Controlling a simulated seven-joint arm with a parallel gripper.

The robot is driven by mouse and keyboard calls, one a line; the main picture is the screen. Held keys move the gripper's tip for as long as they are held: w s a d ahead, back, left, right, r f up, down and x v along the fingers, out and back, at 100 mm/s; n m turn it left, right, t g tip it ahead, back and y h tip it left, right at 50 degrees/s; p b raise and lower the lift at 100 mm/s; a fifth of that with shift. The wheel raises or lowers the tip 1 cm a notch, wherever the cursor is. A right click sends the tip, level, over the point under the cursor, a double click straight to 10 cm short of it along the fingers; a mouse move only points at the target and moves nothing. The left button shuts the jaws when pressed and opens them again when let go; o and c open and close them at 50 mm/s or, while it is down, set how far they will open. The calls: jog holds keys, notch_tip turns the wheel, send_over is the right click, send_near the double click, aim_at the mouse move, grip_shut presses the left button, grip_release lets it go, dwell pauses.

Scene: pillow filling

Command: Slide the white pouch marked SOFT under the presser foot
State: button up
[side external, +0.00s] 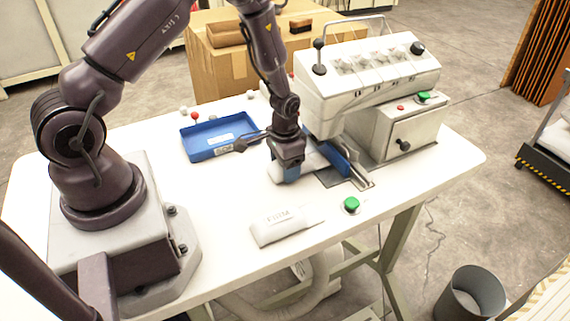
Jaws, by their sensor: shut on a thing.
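My gripper (288,174) points down at the left of the white machine (365,75), close to its working area. It is shut on a white pouch (275,173), which shows on both sides of the fingers. The pouch's right part reaches toward a blue part (335,159) under the machine's head. No marking can be read on the held pouch. The presser foot cannot be made out clearly, and I cannot tell whether the pouch is under it.
A white pouch marked FIRM (288,228) lies on the white table (200,240) in front. A blue tray (200,151) is at the back left. A green button (351,204) sits right of the FIRM pouch.

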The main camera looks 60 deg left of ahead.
jog(key=shift+f, duration=0.1)
dwell(0.3)
jog(key=o, duration=1)
jog(key=shift+s+r, duration=0.35)
jog(key=shift+r, duration=0.65)
jog(key=shift+s+r, duration=0.3)
jog(key=shift+r, duration=0.7)
jog(key=shift+s+r, duration=0.35)
jog(key=shift+r, duration=0.65)
